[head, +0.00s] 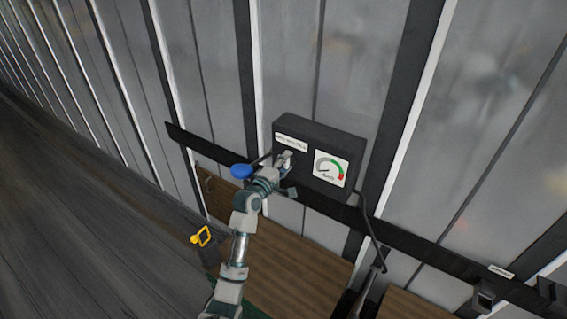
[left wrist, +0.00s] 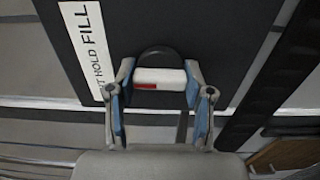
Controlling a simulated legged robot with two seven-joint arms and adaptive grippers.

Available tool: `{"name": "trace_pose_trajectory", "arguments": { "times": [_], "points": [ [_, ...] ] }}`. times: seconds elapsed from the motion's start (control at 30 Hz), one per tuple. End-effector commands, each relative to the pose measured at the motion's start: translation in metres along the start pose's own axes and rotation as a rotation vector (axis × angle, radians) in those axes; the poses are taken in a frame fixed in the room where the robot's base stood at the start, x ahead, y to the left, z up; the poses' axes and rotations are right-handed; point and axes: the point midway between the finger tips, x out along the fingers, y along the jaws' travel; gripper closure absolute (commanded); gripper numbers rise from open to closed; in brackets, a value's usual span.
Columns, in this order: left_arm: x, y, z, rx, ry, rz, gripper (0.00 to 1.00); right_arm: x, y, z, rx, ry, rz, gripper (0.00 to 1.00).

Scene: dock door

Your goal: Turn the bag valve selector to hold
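The bag valve selector (left wrist: 160,79) is a white bar with a red mark towards its left end, in front of a dark rounded base. It sits on the face of a black box (head: 318,124). In the left wrist view my left gripper (left wrist: 160,84) has one finger against each end of the bar, with no clear gap. In the head view my left gripper (head: 284,160) covers the selector. A white label (left wrist: 85,42) beside it reads HOLD and FILL, its left part cut off. Which word the selector points at is unclear. My right gripper is not in view.
A gauge (head: 331,168) with a green and red arc is right of the selector on the box. A cable (head: 371,220) hangs from the box. A black rail (head: 425,238) crosses the ribbed wall. A yellow handle (head: 201,236) stands lower left.

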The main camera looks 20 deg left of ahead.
Motion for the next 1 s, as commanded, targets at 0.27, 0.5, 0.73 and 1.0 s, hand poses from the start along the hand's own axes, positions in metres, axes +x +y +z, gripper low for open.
{"name": "trace_pose_trajectory", "arguments": {
  "times": [0.27, 0.5, 0.73, 1.0],
  "points": [
    [0.001, -0.006, 0.002, -0.005, -0.008, -0.012, 0.23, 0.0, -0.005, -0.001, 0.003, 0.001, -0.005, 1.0],
    [-0.007, -0.007, -0.003, -0.006, -0.005, -0.009, 0.23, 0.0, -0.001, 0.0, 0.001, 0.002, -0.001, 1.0],
    [-0.052, -0.007, -0.001, -0.004, -0.006, -0.01, 0.23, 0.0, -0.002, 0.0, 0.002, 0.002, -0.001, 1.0],
    [-0.103, -0.006, 0.004, -0.003, -0.007, -0.012, 0.23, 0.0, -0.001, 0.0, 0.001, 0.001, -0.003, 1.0]
  ]
}}
